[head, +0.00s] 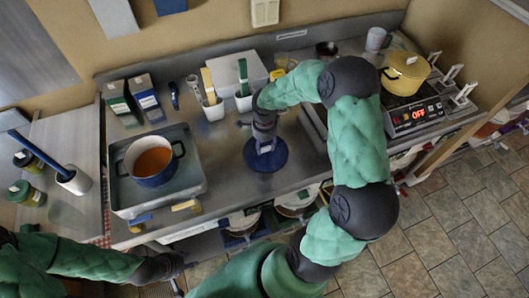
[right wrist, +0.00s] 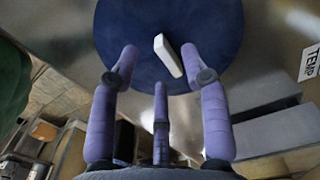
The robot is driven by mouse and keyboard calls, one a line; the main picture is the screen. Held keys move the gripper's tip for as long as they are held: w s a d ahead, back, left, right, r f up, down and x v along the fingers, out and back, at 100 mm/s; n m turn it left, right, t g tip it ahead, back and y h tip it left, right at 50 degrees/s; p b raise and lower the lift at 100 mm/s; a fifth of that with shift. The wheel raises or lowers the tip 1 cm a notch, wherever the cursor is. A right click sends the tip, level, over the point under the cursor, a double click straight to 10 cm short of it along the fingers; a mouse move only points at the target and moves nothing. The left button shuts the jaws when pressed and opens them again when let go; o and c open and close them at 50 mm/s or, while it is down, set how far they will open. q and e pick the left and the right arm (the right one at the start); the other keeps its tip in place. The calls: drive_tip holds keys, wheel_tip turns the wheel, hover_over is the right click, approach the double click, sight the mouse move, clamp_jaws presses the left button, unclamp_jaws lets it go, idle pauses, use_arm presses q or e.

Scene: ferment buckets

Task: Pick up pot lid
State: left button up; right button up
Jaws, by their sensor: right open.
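The pot lid (head: 265,158) is a dark blue disc lying on the steel counter, right of the blue pot (head: 152,160). In the right wrist view the lid (right wrist: 215,30) fills the top middle, with its pale bar-shaped handle (right wrist: 168,56) upright in the picture and slightly tilted. My right gripper (head: 265,143) is over the lid, fingers pointing at it. In the right wrist view the open fingers (right wrist: 160,58) have the handle between their tips; I cannot tell if they touch it. My left gripper (head: 178,276) is low at the front edge; its fingers are unclear.
The blue pot holds orange liquid and stands on a grey tray (head: 200,187). Cartons (head: 147,97) and containers with utensils (head: 213,108) stand behind. A yellow pot (head: 405,72) sits on a burner (head: 412,114) at right. Some bare counter lies between tray and lid.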

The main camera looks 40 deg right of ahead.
sight(266, 150)
wheel_tip(266, 150, down, 3)
drive_tip(key=shift+r, duration=0.15)
clamp_jaws()
drive_tip(key=shift+w, duration=0.1)
